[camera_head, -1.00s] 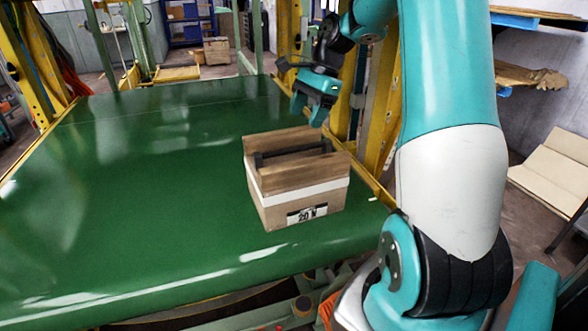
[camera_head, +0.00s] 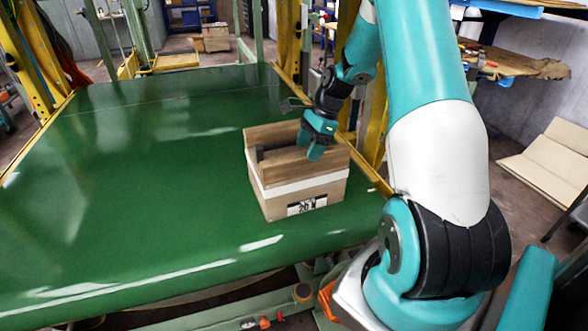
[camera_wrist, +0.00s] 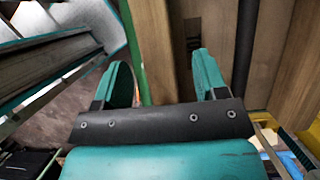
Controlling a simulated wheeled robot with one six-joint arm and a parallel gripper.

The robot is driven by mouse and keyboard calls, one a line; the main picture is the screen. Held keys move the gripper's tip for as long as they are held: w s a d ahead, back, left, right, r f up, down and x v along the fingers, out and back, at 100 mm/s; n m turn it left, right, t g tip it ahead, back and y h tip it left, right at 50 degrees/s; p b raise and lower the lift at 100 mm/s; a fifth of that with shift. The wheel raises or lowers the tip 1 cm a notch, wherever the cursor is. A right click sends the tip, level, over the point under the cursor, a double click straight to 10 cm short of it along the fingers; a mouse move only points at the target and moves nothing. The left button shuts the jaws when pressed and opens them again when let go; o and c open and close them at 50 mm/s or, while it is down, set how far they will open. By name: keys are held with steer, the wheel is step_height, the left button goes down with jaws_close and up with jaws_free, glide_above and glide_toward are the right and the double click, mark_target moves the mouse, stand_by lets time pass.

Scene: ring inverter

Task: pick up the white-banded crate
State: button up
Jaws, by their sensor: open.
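The white-banded crate (camera_head: 297,186) is a wooden box with a white stripe and a "20 N" label on its front. It stands upright near the right edge of the green belt. A dark handle bar (camera_head: 262,152) spans its open top, partly hidden by my gripper (camera_head: 317,138). My gripper is at the crate's right end, near the rim. In the wrist view, my open gripper (camera_wrist: 166,80) has its two teal fingers apart. The crate's wooden wall (camera_wrist: 146,45) shows between and beyond them, and the dark bar (camera_wrist: 243,60) runs to the right of the right finger.
The green belt (camera_head: 130,190) is clear to the left of the crate. Yellow posts (camera_head: 374,125) stand close behind the crate on the right. Cardboard sheets (camera_head: 545,165) lie at the far right.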

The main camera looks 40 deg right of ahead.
mark_target(304, 161)
steer(key=x, duration=0.2)
steer(key=p+x, duration=0.1)
steer(key=x, duration=0.2)
steer(key=shift+s+d+f+p, duration=0.1)
steer(key=shift+s+d+p, duration=0.15)
steer(key=shift+p, duration=0.05)
steer(key=shift+w, duration=0.1)
jaws_close()
